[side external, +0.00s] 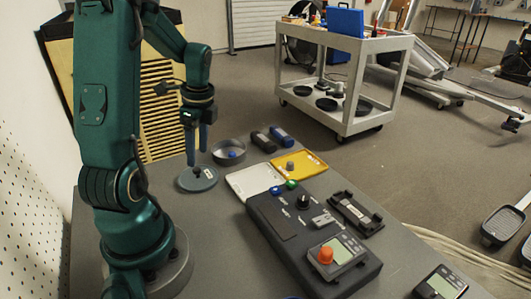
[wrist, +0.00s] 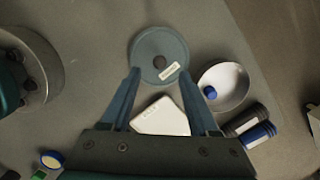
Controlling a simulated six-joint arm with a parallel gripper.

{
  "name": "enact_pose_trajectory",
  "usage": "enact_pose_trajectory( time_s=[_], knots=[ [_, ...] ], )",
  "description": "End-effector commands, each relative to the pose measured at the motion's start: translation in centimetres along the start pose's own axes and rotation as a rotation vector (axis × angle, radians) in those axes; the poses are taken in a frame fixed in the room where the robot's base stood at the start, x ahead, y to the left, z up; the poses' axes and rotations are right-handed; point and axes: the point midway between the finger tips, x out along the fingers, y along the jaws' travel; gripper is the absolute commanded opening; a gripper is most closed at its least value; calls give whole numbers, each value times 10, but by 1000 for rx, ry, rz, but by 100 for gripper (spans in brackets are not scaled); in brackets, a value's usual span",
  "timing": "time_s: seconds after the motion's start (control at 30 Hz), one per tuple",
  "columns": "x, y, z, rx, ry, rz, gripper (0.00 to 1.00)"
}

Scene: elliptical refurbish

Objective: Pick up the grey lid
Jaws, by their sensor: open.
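The grey lid (side external: 198,178) is a round, flat disc with a dark knob and a small white label. It lies on the grey table. In the wrist view the lid (wrist: 160,54) is at the top centre, just beyond my fingertips, with its dark knob near the middle. My gripper (side external: 197,158) points down above the lid in the side view. In the wrist view my gripper (wrist: 161,76) has its two fingers spread apart with nothing between them. I cannot tell the exact height of the fingertips above the knob.
A round grey bowl (side external: 228,152) with a blue piece inside stands beside the lid. A white tray (side external: 254,181), a yellow tray (side external: 312,168) and a dark control box (side external: 300,240) lie to the right. Dark and blue cylinders (side external: 281,137) lie behind the trays.

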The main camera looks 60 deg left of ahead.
Motion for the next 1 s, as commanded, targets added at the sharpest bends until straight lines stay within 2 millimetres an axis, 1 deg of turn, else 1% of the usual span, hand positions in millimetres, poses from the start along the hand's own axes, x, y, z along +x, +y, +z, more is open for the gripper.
enact_pose_trajectory(
  time_s=[0.07,0.3,0.4,0.53,0.77,0.87,0.9,0.93,1.0],
  knots=[
    [6,1,2,-11,0,5,61],
    [35,2,2,-11,1,7,61],
    [45,1,2,-10,0,6,61],
    [50,1,2,-10,1,3,61],
    [51,1,2,-10,0,1,61],
    [51,1,2,-10,0,1,26],
    [50,1,2,-10,0,1,11],
    [50,1,2,-10,0,1,0],
    [50,1,2,-10,0,1,0]
  ],
)
